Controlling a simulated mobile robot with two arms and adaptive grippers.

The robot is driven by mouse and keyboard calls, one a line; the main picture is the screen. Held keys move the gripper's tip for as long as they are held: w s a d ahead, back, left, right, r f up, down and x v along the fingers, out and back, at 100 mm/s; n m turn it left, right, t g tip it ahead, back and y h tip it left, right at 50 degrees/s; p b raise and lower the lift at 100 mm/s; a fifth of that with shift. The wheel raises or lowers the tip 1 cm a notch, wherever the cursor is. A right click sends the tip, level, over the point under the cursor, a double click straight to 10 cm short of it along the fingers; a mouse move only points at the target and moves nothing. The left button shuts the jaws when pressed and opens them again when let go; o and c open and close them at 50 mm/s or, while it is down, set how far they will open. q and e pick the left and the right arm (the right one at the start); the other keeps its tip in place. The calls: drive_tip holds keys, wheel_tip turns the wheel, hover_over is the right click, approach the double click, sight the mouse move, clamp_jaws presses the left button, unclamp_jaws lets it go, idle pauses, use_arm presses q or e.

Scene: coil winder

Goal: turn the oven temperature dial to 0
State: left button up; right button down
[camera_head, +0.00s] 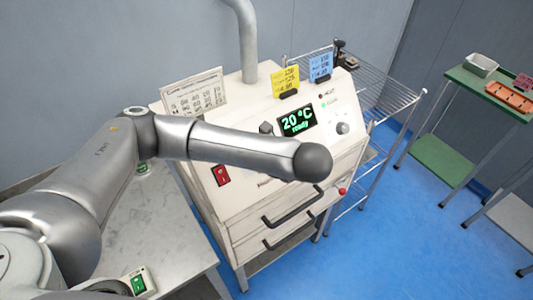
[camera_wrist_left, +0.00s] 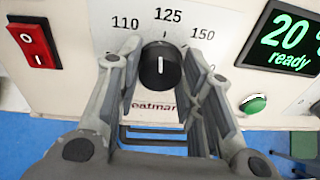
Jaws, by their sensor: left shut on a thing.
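The temperature dial (camera_wrist_left: 159,78) is a round black knob on the oven's cream front panel, in the left wrist view. Its white pointer line stands nearly upright, toward the 125 mark; 110 and 150 are printed to either side. My left gripper (camera_wrist_left: 160,60) has its two fingers around the dial, one on each side, and is shut on it. In the head view my left arm crosses in front of the oven (camera_head: 250,210) and hides the dial area. The right gripper is in neither view.
A display (camera_head: 297,122) reads 20 °C ready. A red switch (camera_wrist_left: 34,42) is left of the dial, and a green button (camera_wrist_left: 253,103) is to its right. Drawer handles (camera_head: 293,208) stick out below. A wire rack (camera_head: 385,90) and green table (camera_head: 500,92) stand at right.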

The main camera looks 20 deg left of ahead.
use_arm(q)
drive_tip(key=n+p, duration=0.2)
drive_tip(key=n, duration=0.2)
drive_tip(key=shift+s+t+p, duration=0.1)
drive_tip(key=shift+t+p, duration=0.2)
drive_tip(key=shift+p, duration=0.1)
drive_tip(key=n+p, duration=0.2)
drive_tip(key=n, duration=0.1)
drive_tip(key=shift+s+n, duration=0.1)
drive_tip(key=shift+n, duration=0.3)
drive_tip(key=n+p, duration=0.1)
drive_tip(key=n, duration=0.3)
drive_tip(key=shift+f+t, duration=0.15)
drive_tip(key=shift+t, duration=0.25)
drive_tip(key=shift+f+n+y+p, duration=0.1)
drive_tip(key=shift+n+y+p, duration=0.4)
drive_tip(key=shift+n, duration=1.6)
drive_tip(key=o, duration=1)
drive_tip(key=shift+o, duration=0.2)
drive_tip(key=shift+s+d+r, duration=0.15)
drive_tip(key=shift+d+r, duration=0.1)
drive_tip(key=v, duration=1.1)
drive_tip(key=shift+s, duration=0.25)
